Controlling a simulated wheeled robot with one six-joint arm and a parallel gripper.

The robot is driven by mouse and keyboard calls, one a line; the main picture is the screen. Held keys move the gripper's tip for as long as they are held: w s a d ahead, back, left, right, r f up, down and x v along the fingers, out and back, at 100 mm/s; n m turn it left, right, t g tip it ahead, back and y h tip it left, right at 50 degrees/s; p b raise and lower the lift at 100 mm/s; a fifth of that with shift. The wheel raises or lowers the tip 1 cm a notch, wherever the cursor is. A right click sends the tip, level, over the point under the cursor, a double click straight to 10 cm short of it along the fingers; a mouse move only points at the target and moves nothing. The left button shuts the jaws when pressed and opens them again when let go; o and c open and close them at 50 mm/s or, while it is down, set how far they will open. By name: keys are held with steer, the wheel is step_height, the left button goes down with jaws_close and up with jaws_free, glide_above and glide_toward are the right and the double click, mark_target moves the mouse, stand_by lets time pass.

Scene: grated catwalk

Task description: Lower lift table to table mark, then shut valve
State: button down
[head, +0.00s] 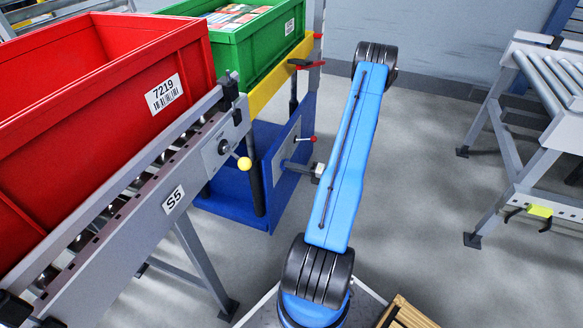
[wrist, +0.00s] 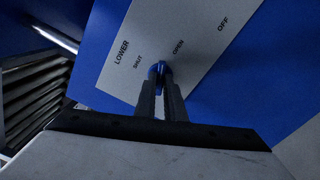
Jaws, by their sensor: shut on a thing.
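The lift table (head: 268,88) has a yellow top frame and a blue base, and carries a green crate (head: 262,45). A grey post beside it bears a red pointer (head: 308,65) near the yellow edge and a smaller red piece (head: 318,36) higher up; I cannot tell which is the table mark. My gripper (wrist: 160,82) is shut on the small blue valve handle (wrist: 157,69) at the grey label plate (wrist: 195,40), which reads LOWER, SHUT, OPEN and OFF. The handle's exact setting is hard to tell.
A red-knobbed lever (head: 312,139) sticks out near my gripper. Another roller conveyor (head: 545,85) stands at right. Grey floor between is clear.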

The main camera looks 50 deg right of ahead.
steer(key=n, duration=1.3)
stand_by(0.5)
steer(key=c, duration=1.8)
jaws_free()
steer(key=shift+c, duration=0.2)
steer(key=v, duration=1.7)
steer(key=shift+s, duration=0.25)
steer(key=shift+d+f, duration=0.1)
steer(key=shift+d, duration=0.1)
